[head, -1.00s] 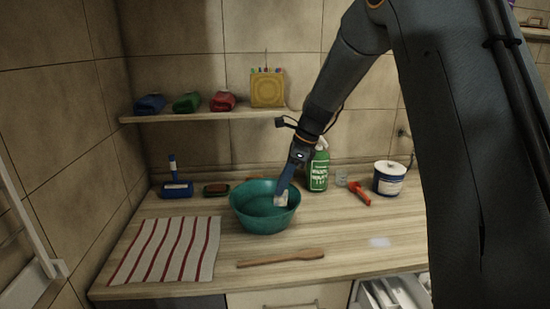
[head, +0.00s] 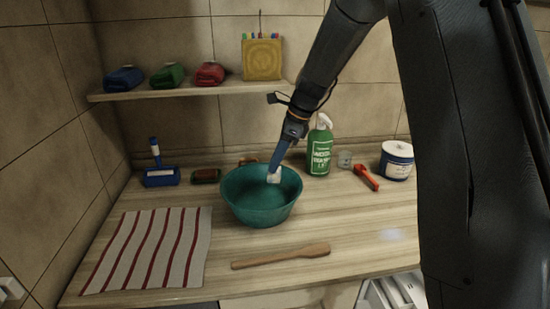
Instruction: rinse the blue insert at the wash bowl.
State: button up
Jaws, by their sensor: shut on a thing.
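My gripper (head: 280,163) points down over the back right part of the teal wash bowl (head: 262,208). It is shut on a small whitish piece (head: 273,178), which shows at the tips near the bowl's back rim. A long blue part runs down to this piece; I cannot tell whether it is my fingers or belongs to the held thing. No separate blue insert can be made out for sure. A blue bundle (head: 124,79) lies on the shelf, beside a green one (head: 168,75) and a red one (head: 210,74).
A green spray bottle (head: 319,152), a glass (head: 345,159), a red-orange tool (head: 366,177) and a white-and-blue tub (head: 397,160) stand or lie right of the bowl.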

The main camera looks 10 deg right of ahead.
jog(key=shift+f+b, duration=4.25)
jog(key=shift+f, duration=0.95)
jog(key=shift+r+p, duration=5.6)
jog(key=shift+r, duration=0.85)
